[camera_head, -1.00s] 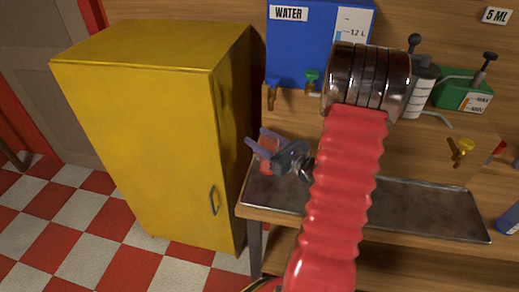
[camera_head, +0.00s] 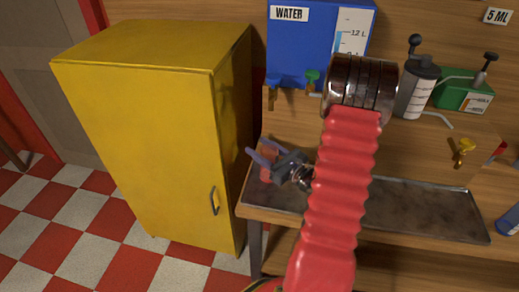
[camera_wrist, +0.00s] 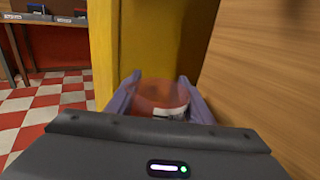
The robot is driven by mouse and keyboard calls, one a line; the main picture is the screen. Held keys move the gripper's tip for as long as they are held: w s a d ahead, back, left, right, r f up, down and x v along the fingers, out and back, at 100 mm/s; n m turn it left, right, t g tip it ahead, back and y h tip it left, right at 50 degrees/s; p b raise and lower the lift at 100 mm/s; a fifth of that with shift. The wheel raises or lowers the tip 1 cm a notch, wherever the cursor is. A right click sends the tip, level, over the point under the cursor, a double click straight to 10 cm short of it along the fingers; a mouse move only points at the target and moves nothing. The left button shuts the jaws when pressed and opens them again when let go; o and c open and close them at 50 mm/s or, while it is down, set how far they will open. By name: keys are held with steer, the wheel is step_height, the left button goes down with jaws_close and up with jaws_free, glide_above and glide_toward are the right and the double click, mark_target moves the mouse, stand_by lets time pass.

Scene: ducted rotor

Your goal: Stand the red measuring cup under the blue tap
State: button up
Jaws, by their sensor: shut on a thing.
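The red measuring cup (camera_wrist: 160,96) sits between the two purple fingers of my gripper (camera_wrist: 158,92) in the wrist view and looks translucent. In the head view my gripper (camera_head: 258,152) is shut on the cup (camera_head: 267,166), above the left end of the metal tray (camera_head: 425,205). The blue tap (camera_head: 273,84) is on the left below the blue water tank (camera_head: 297,45). The cup is below the blue tap in the picture; a gap shows between them. The cup's base is partly hidden by my gripper.
A green tap (camera_head: 312,79) is just right of the blue one. A yellow tap (camera_head: 464,147) is farther right. A yellow cabinet (camera_head: 150,130) stands close on the left.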

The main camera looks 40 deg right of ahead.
mark_target(276, 159)
steer(key=shift+f, duration=0.1)
steer(key=o, duration=1.1)
steer(key=shift+c, duration=0.2)
steer(key=s, duration=0.8)
steer(key=s+d, duration=0.1)
steer(key=s, duration=0.3)
steer(key=shift+d, duration=0.1)
